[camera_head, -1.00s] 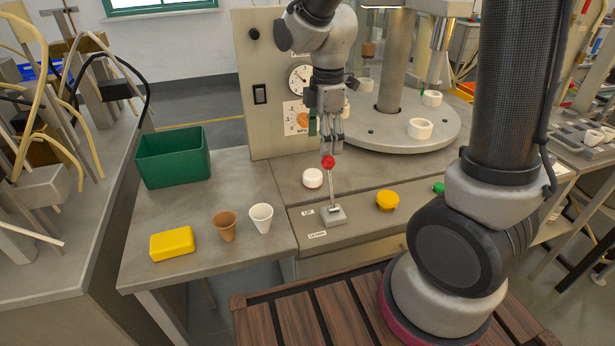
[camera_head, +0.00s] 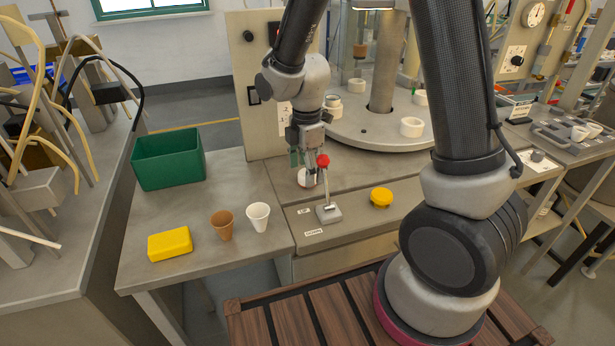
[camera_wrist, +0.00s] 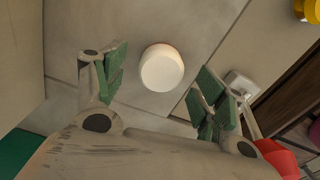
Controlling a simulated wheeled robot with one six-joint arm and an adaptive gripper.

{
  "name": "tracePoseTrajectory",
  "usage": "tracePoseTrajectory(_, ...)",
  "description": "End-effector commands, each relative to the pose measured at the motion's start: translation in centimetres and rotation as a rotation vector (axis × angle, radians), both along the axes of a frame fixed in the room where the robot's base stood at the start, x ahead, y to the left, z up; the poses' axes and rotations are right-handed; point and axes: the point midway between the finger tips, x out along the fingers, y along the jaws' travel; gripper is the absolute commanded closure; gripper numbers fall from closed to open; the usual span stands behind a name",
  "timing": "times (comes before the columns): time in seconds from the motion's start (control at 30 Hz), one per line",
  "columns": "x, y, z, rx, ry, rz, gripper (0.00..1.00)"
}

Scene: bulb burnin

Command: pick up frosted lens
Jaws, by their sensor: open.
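The frosted lens, a small white round piece, sits on the grey bench top just behind the red-knobbed lever; it shows in the head view (camera_head: 305,179), partly hidden by my fingers. In the wrist view the lens (camera_wrist: 161,68) is whole, lying between and slightly beyond my two green-padded fingers, with a gap on both sides. My gripper (camera_head: 306,163) is open and empty, pointing down close over the lens. It also shows in the wrist view (camera_wrist: 160,88).
The lever (camera_head: 326,196) with its red knob stands right beside my gripper. A yellow button (camera_head: 381,196) is to the right. The turntable (camera_head: 355,137) with white rings is behind. A yellow block (camera_head: 170,244), two cups and a green bin (camera_head: 168,160) are left.

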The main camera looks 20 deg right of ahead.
Motion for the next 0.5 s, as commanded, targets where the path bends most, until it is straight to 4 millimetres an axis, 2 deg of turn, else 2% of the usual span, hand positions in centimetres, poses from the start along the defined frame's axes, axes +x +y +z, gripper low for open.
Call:
tracePoseTrajectory(0.1,-0.05,-0.03,-1.06,0.0,0.001,0.0,0.29)
tracePoseTrajectory(0.33,-0.02,-0.02,-1.2,0.0,-0.001,0.0,0.29)
tracePoseTrajectory(0.5,-0.02,-0.02,-1.18,0.0,-0.001,0.0,0.57)
